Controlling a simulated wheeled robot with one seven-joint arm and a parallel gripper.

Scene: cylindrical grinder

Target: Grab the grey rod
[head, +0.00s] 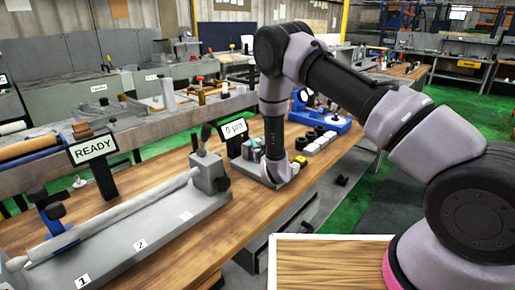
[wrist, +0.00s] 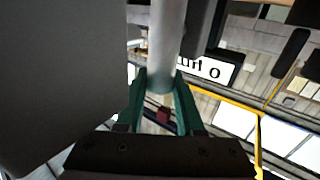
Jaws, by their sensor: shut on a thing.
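A smooth grey rod (wrist: 166,45) runs down from the top of the wrist view, and its rounded end lies between the green fingers of my gripper (wrist: 161,82). My gripper is shut on this rod, with one finger on each side. In the head view my arm reaches down beside the "0 µm" display (head: 236,129), and teal parts show there. The held rod cannot be made out in that view. Another long grey bar (head: 115,213) lies along a grey fixture (head: 160,232) at the left, apart from my gripper.
A READY sign (head: 93,148) stands behind the fixture on the wooden bench. White and dark blocks (head: 315,143) and a blue device (head: 332,122) lie right of my wrist. In the wrist view a large dark grey surface (wrist: 55,75) fills the left side, close by.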

